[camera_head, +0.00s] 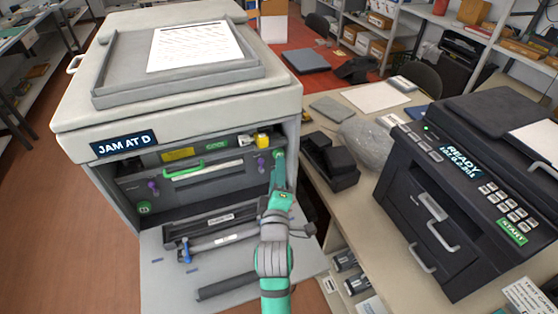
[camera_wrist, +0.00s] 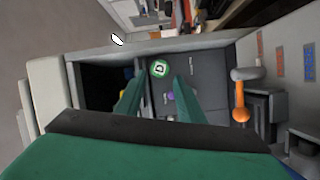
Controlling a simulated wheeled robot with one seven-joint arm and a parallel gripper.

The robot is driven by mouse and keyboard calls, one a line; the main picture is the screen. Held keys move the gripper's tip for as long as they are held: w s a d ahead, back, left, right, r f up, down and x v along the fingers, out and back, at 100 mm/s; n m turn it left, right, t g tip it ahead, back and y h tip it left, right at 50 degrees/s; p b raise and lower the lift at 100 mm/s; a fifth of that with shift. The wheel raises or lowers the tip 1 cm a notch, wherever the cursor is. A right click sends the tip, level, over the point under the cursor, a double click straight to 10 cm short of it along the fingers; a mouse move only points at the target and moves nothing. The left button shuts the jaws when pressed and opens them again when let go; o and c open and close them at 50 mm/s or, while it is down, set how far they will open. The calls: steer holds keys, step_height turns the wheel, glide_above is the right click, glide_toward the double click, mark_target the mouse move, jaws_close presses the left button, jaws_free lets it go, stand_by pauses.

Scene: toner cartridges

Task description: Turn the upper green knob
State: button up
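The upper green knob (camera_head: 279,155) is at the right side of the printer's open front, partly hidden behind my gripper (camera_head: 278,172). In the wrist view a round green knob (camera_wrist: 160,68) marked with a white D shows just past my gripper (camera_wrist: 160,84), in the gap between the two green fingers. The fingers are apart and nothing is between them; contact with the knob cannot be made out. A second green round knob (camera_head: 144,207) sits at the lower left of the opening.
The printer (camera_head: 75,120) shows "JAM AT D". Its front flap (camera_head: 160,285) lies open below. A green handle (camera_head: 183,171), purple knobs (camera_head: 153,187) and a yellow part (camera_head: 263,140) are in the opening. A black machine (camera_head: 440,200) stands on the desk at right.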

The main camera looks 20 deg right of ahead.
mark_target(278, 153)
steer(key=shift+x, duration=2.45)
steer(key=c, duration=0.8)
steer(key=m, duration=0.2)
steer(key=m+g+y, duration=0.1)
steer(key=m, duration=0.1)
steer(key=shift+d+r, duration=0.1)
steer(key=shift+r, duration=0.15)
steer(key=o, duration=0.8)
steer(key=shift+s, duration=0.1)
